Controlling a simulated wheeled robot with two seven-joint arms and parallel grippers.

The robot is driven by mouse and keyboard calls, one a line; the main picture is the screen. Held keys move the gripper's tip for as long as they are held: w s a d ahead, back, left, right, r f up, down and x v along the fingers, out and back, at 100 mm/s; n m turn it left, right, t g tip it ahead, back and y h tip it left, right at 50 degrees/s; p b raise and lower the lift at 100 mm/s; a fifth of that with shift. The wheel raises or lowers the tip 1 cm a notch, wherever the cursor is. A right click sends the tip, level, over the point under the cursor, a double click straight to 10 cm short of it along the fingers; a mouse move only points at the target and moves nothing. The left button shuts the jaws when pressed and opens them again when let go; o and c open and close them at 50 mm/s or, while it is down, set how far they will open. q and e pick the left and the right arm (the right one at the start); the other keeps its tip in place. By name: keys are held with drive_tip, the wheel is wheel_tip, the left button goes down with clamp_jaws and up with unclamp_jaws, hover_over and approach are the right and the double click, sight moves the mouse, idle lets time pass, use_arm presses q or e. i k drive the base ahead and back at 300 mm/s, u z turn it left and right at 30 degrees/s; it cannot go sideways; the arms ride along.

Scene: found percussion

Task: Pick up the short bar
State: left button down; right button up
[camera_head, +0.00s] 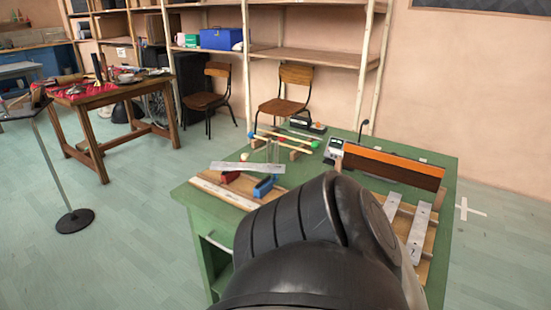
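Several pale metal bars show on the green table (446,215). One bar (418,228) lies at the right on a wooden frame (431,243), with another bar (392,205) just left of it. A further bar (247,167) lies at the left, close to a red block (230,177) and a blue block (265,186). I cannot tell for sure which is the short bar. A large black arm link of mine covers the table's front middle and may hide parts of the bars. Neither of my grippers shows.
An orange-and-dark board (393,166) stands across the wooden frame. Mallets (286,141) lie at the table's back left. A thin stand (58,168) and a wooden table (108,96) are at left. Two chairs and shelves stand behind; the floor between is clear.

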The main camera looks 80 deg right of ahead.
sight(416, 240)
drive_tip(key=k, duration=0.9)
drive_tip(key=z, duration=0.6)
